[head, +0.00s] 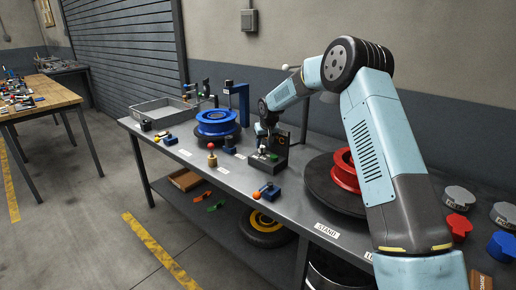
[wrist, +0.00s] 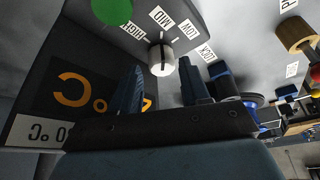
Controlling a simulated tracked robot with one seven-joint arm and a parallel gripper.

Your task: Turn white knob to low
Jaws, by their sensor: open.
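The white knob (wrist: 161,58) sits on a dark panel (wrist: 85,60) in the wrist view, with labels HIGH (wrist: 132,33), MID (wrist: 162,17) and LOW (wrist: 188,25) around its far side. A dark line on the knob runs roughly towards MID; its exact setting is hard to tell. My gripper (wrist: 162,68) is open, with one finger on each side of the knob and the knob just beyond the fingertips. I see no clear contact. In the head view my gripper (head: 262,128) is at the small dark control box (head: 281,152) on the bench; the knob cannot be made out there.
A green round part (wrist: 112,12) is on the panel near HIGH. A blue part (wrist: 220,80) stands beside the LOCK label (wrist: 207,50). On the bench, a blue wheel (head: 215,122) is left of the box and a red wheel (head: 344,171) right. A grey tray (head: 160,110) stands farther left.

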